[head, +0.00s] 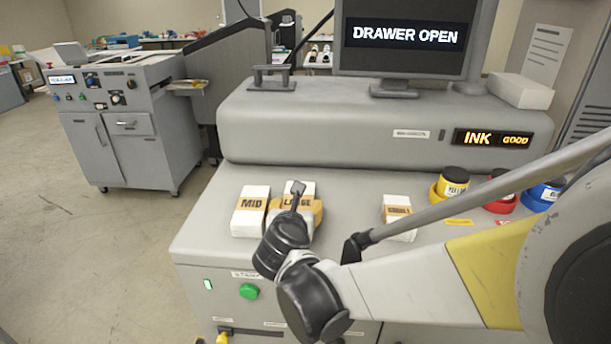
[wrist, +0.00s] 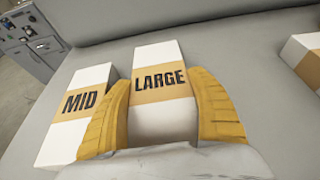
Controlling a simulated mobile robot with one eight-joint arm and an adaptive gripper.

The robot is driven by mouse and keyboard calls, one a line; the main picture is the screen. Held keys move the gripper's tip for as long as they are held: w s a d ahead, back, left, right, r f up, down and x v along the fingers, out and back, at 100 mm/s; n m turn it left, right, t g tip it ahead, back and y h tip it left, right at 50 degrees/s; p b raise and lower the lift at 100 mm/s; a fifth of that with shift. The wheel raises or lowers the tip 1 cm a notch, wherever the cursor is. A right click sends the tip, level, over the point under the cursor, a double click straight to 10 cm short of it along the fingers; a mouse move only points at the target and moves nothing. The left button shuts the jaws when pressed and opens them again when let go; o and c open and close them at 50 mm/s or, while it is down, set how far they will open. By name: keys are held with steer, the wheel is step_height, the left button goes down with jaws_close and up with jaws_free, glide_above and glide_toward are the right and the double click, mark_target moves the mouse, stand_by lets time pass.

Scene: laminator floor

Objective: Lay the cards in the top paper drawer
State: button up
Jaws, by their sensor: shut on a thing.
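My gripper (wrist: 160,105) has its yellow fingers on both sides of a white pack with an orange band marked LARGE (wrist: 160,78), shut on it. The pack stands on the grey machine top; I cannot tell whether it is lifted. In the head view my gripper (head: 296,208) partly covers the LARGE pack (head: 302,187). A MID pack (head: 250,212) lies just left of it, close to the left finger. A third banded pack (head: 397,206) is to the right, its label hard to read. No label reads cards. The paper drawer is not clearly seen; the screen (head: 405,38) reads DRAWER OPEN.
Yellow, red and blue ink tubs (head: 453,184) stand at the right of the machine top, behind my arm. A raised grey housing (head: 330,125) closes off the back. A green button (head: 249,291) is on the front face. A grey cabinet (head: 130,125) stands apart at left.

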steer(key=shift+f, duration=0.1)
steer(key=o, duration=1.4)
